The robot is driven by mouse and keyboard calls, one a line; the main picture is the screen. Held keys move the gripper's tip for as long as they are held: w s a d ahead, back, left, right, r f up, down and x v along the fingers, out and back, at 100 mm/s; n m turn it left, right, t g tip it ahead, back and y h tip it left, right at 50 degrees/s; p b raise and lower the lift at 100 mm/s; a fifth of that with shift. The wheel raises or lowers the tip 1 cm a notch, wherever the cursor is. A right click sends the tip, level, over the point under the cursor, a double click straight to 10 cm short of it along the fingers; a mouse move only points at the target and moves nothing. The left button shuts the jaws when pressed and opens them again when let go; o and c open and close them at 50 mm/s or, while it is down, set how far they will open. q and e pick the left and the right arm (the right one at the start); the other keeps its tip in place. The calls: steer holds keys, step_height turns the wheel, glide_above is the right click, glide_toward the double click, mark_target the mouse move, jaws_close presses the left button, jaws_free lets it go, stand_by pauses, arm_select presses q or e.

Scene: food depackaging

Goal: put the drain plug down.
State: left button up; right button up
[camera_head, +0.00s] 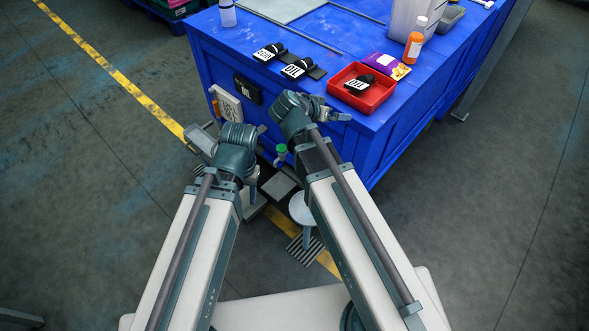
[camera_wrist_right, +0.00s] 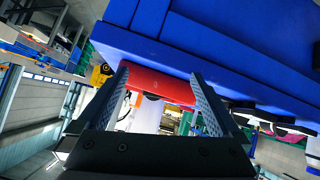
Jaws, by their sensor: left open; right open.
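I cannot make out a drain plug for certain in either view. Small black objects with white labels (camera_head: 297,70) lie on the blue table (camera_head: 235,48), and another black labelled object (camera_head: 357,83) is in the red tray (camera_head: 346,97). My left gripper (camera_head: 254,184) hangs low in front of the table, open, with nothing seen in it. My right gripper (camera_head: 340,117) is at the table's near edge, just in front of the red tray. In the right wrist view its jaws are apart and empty, with the red tray (camera_wrist_right: 160,85) beyond them.
An orange bottle (camera_head: 414,44), a purple packet (camera_head: 387,66) and a white container (camera_head: 406,18) stand behind the red tray. A white bottle (camera_head: 228,13) is at the back left. A round white stool (camera_head: 302,208) stands on the floor below my arms.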

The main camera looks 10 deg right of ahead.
steer(key=s+a+f+n+g+y, duration=0.3)
steer(key=s+a+f+n, duration=0.1)
steer(key=s+a, duration=0.3)
steer(key=s+a+f+n+g+y, duration=0.3)
steer(key=s+a+n, duration=0.4)
steer(key=s, duration=0.4)
steer(key=shift+a+f+g+y, duration=0.3)
steer(key=shift+a+f+y, duration=0.3)
steer(key=shift+a+f, duration=0.15)
